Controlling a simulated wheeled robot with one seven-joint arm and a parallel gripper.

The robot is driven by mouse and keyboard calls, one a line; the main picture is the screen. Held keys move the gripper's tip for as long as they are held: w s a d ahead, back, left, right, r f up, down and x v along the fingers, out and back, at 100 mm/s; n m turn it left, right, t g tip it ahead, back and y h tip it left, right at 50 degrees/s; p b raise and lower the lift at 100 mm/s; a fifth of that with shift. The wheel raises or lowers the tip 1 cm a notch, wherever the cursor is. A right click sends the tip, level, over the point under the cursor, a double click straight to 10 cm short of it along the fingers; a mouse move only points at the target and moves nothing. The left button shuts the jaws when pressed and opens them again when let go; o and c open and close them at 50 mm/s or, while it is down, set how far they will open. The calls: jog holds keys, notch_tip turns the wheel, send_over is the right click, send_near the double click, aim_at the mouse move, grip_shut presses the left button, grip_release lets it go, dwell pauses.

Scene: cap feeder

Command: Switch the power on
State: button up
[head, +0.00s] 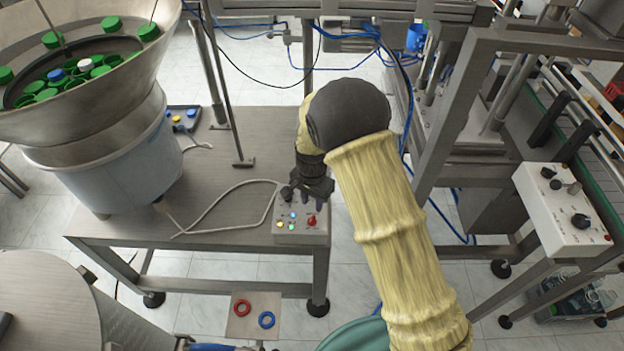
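A small grey control box (297,232) stands at the right front corner of the metal table. A red knob or button (312,221) shows at its right, and several small lit or coloured buttons show at its left. My gripper (306,200) is just above the rear of this box, its dark fingers pointing down. It partly covers the box's back part, including a dark knob beside the fingers. I cannot tell whether the fingers touch anything or how far apart they are. A white control box (565,210) with dark knobs and a small red light is on the right machine frame.
A steel bowl feeder (100,140) with green, blue and white caps fills the left of the table (215,185). A thin upright post stands behind. A cable loops across the table to the grey box. A metal frame and conveyor stand at right.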

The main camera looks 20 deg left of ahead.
notch_tip(320, 180, up, 10)
jog(key=b, duration=0.1)
dwell(0.5)
jog(key=s+d+r+n+t, duration=0.1)
jog(key=s+d+r, duration=0.2)
jog(key=d, duration=0.8)
jog(key=s+d+r+n+t, duration=0.1)
jog(key=s+d+r, duration=0.2)
jog(key=d, duration=0.9)
jog(key=s+d+n, duration=0.1)
jog(key=s+d, duration=0.5)
jog(key=s, duration=0.1)
jog(key=shift+s+d+t, duration=0.2)
jog(key=shift+d+t, duration=0.1)
jog(key=shift+d, duration=0.05)
